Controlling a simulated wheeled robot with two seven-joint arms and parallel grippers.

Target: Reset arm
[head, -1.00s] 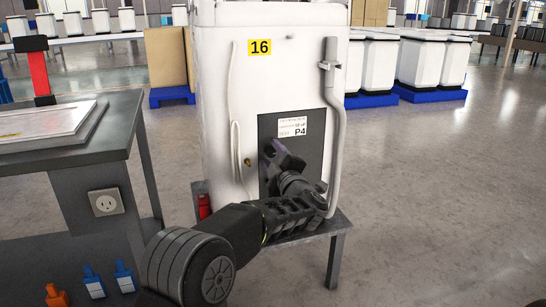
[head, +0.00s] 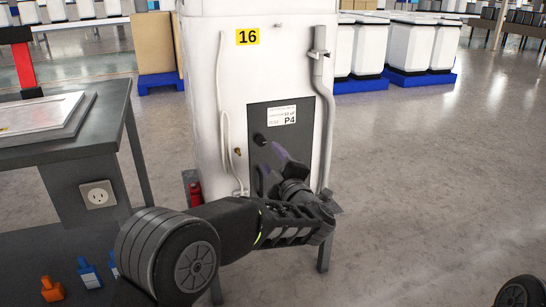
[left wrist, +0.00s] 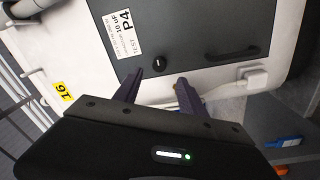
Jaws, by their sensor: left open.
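My left arm comes in from the lower left of the head view. Its gripper (head: 270,168) is open and empty in front of the dark panel (head: 296,118) of a white machine (head: 275,60) marked 16. In the left wrist view, the two fingers stand apart with nothing between the tips (left wrist: 158,82). A black knob (head: 260,140) on the panel is seen clear of the fingers; it also shows in the left wrist view (left wrist: 157,64). A label reading P4 (head: 283,116) is above it. My right gripper is not in view.
A grey bench (head: 60,152) with a flat case (head: 45,118) stands at the left. A pipe (head: 324,110) runs down the machine's right side.

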